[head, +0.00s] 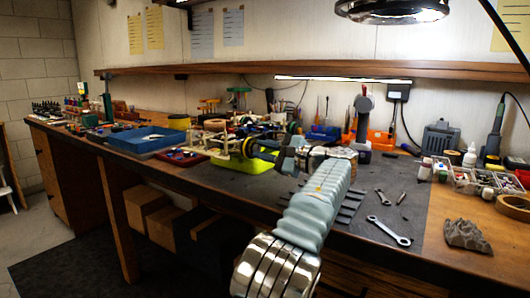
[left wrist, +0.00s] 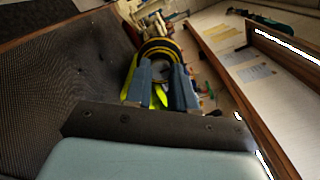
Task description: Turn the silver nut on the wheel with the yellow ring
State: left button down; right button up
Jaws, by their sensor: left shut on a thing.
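The wheel with the yellow ring (head: 250,148) is black and stands upright on the RC car on the bench. It also shows in the left wrist view (left wrist: 160,45), just beyond the fingertips. My left gripper (head: 272,150) reaches the wheel from the right. In the left wrist view its two blue-grey fingers (left wrist: 160,75) point at the wheel's hub, a small gap between them. It is shut on the silver nut, which the fingers mostly hide. The car's lime-green part (head: 245,164) lies beneath the wheel. My right gripper is in neither view.
A blue tray (head: 148,139) and a dark red tray (head: 183,157) lie left of the car. Wrenches (head: 388,230) lie on the dark mat (head: 345,222) to the right. A shelf (head: 300,66) runs along the wall above the bench.

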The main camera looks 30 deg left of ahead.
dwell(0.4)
pick_arm(q)
jog(key=c, duration=0.9)
grip_release()
jog(key=d, duration=0.9)
jog(key=s+d, duration=0.1)
jog(key=d, duration=0.4)
jog(key=shift+a, duration=0.1)
